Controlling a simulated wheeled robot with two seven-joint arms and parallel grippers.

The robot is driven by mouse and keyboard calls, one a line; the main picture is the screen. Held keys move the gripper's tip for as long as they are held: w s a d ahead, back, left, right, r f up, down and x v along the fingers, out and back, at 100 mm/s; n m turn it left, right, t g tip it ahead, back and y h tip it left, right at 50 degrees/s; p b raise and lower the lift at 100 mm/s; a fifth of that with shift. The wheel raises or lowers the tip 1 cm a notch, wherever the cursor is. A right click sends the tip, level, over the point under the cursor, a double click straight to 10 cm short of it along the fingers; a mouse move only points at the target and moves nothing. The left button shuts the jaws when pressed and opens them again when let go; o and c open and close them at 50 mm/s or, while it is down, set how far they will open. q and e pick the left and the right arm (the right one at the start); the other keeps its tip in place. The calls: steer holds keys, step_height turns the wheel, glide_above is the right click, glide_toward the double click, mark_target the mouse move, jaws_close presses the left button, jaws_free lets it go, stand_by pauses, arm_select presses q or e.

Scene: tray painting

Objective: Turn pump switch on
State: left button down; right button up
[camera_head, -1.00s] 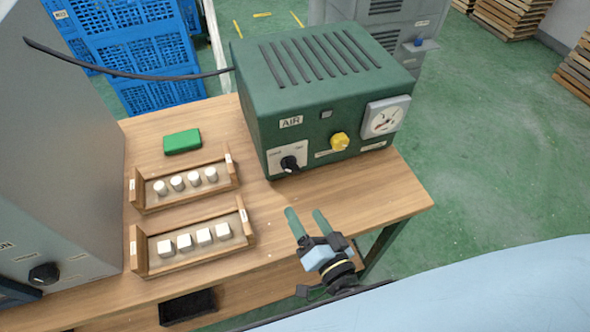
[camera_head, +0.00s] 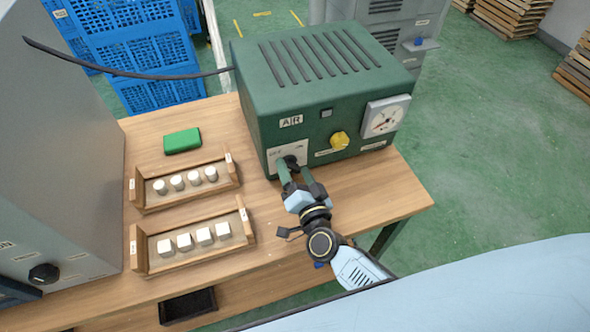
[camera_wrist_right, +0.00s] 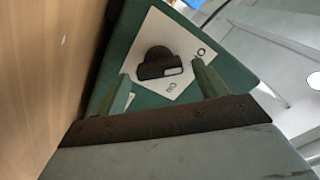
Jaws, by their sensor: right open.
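The pump is a green box (camera_head: 330,95) with an AIR label, standing on the wooden table. Its switch is a black rotary knob (camera_head: 291,161) on a white plate at the lower left of the front face. The knob (camera_wrist_right: 158,64) also shows in the right wrist view, with the white plate (camera_wrist_right: 150,35) behind it. My right gripper (camera_head: 287,172) is open in front of the switch, its two green fingers pointing at it. In the right wrist view the fingertips (camera_wrist_right: 163,80) lie either side of the knob, apart from it as far as I can tell. My left gripper is not seen.
A yellow knob (camera_head: 340,141) and a round gauge (camera_head: 384,118) sit on the pump's front. Two wooden trays with white pieces (camera_head: 200,265) and a green block (camera_head: 182,141) lie to the left. A grey cabinet (camera_head: 65,150) stands at far left. Table right of the pump is clear.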

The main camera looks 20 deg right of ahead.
steer(key=shift+w, duration=0.35)
steer(key=c, duration=1)
